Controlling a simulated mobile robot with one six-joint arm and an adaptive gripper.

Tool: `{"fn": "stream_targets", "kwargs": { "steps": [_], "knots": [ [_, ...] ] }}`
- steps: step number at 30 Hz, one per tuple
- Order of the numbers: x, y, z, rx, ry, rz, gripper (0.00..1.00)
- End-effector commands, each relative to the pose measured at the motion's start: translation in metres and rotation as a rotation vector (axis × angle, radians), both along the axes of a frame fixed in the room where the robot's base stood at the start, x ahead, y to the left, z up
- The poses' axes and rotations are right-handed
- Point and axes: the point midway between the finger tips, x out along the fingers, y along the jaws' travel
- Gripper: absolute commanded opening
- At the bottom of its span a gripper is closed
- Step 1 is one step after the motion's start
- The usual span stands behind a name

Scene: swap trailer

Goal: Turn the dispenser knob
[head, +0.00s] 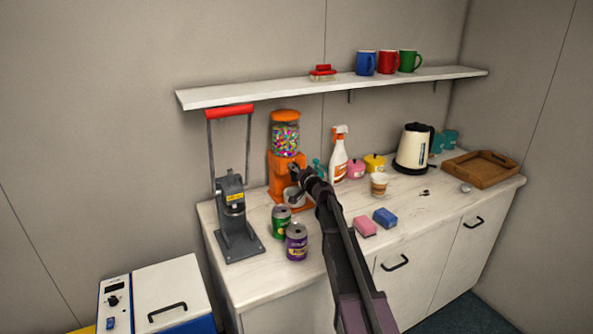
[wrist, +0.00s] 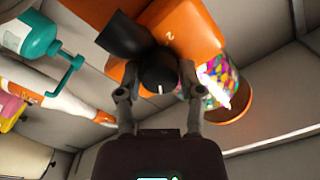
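The dispenser (head: 283,163) is orange, with a clear globe of colourful candies, and stands upright on the counter against the wall. In the wrist view its orange body (wrist: 190,30) looks tilted and fills the upper middle. Its dark round knob (wrist: 158,75), with a short white mark, sits between my two fingers. My gripper (wrist: 158,82) has one finger on each side of the knob, and both appear to touch it. In the head view my gripper (head: 294,172) is at the dispenser's front and hides the knob.
A green can (head: 281,222) and a purple can (head: 297,242) stand close to my arm. A grey press with a red handle (head: 231,111) is left of the dispenser. A spray bottle (head: 338,158) stands to the right. A shelf (head: 320,88) with mugs runs above.

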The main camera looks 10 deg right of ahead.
Motion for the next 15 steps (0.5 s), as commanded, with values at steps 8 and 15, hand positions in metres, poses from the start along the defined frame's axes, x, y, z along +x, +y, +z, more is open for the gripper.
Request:
{"fn": "stream_targets", "kwargs": {
  "steps": [8,15],
  "knots": [
    [0.0023,0.0006,0.0007,0.001,0.0,0.001,0.85],
    [0.001,0.0002,0.0003,0.0,0.0,0.0,0.85]
  ]
}}
